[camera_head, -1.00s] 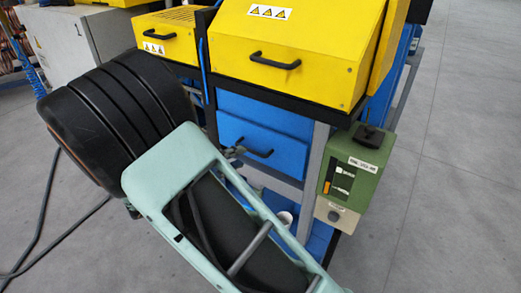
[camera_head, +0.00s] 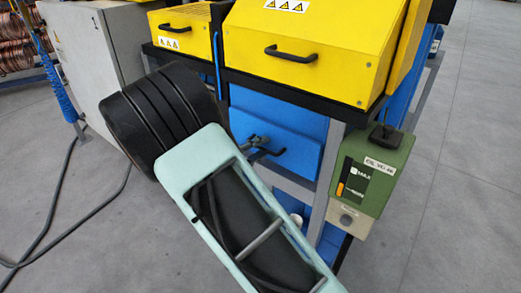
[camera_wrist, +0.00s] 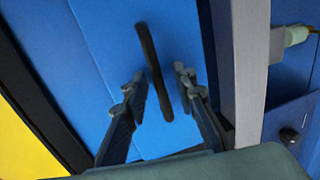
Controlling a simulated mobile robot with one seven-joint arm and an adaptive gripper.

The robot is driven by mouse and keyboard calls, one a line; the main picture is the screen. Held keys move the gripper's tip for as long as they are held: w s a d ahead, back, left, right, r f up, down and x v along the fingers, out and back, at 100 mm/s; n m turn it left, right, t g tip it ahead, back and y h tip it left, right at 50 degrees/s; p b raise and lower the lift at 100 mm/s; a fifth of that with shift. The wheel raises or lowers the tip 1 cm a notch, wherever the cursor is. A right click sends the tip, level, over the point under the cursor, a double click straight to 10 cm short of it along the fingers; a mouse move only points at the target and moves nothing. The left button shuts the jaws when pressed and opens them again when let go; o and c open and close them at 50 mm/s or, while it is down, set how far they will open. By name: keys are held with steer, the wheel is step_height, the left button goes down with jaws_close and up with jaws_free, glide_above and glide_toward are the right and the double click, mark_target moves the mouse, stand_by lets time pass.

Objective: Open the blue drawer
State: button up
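The blue drawer (camera_head: 300,148) is in the machine's blue lower body, below the yellow covers, and looks closed. Its dark bar handle (camera_head: 273,152) is partly hidden by my gripper (camera_head: 256,143) in the head view. In the wrist view, the handle (camera_wrist: 153,65) stands near-upright in the picture against the blue drawer front (camera_wrist: 105,35). My gripper (camera_wrist: 160,83) is open, with one finger on each side of the handle and a visible gap to each. I cannot tell how deep the handle sits between the fingertips.
Yellow covers (camera_head: 310,62) with black handles overhang the drawer. A green box (camera_head: 372,170) hangs right of it, beside a grey post (camera_head: 328,165). A grey cabinet (camera_head: 95,60) and a dark cable (camera_head: 60,195) are at left. The grey floor at right is clear.

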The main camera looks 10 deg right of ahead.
jaws_close()
stand_by(0.6)
